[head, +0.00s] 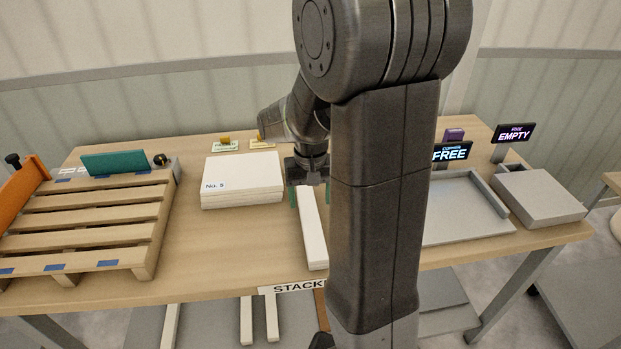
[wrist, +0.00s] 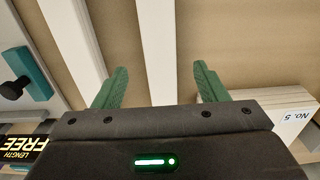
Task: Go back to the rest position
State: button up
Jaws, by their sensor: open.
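My gripper (head: 308,193) is over the middle of the table, partly hidden by my own arm in the head view. In the wrist view its two green fingers (wrist: 160,82) stand wide apart with nothing held between them. A white bar (head: 312,235) lies on the table just below and in front of the gripper. In the wrist view a white bar (wrist: 157,45) runs between the fingers with gaps on both sides, and a second pale strip (wrist: 72,40) lies further left. The exact height of the fingers above the bar cannot be told.
White boards marked No. 5 (head: 243,180) lie left of the gripper. A wooden pallet (head: 85,228) fills the table's left. A grey tray (head: 465,230) with a FREE sign (head: 452,151) and a grey box (head: 540,195) by an EMPTY sign (head: 514,133) stand right. A STACK label marks the front edge.

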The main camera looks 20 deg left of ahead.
aim_at(310, 217)
notch_tip(310, 217, up, 6)
jog(key=shift+f, duration=0.15)
dwell(0.4)
notch_tip(310, 217, down, 14)
jog(key=shift+r, duration=0.4)
dwell(0.5)
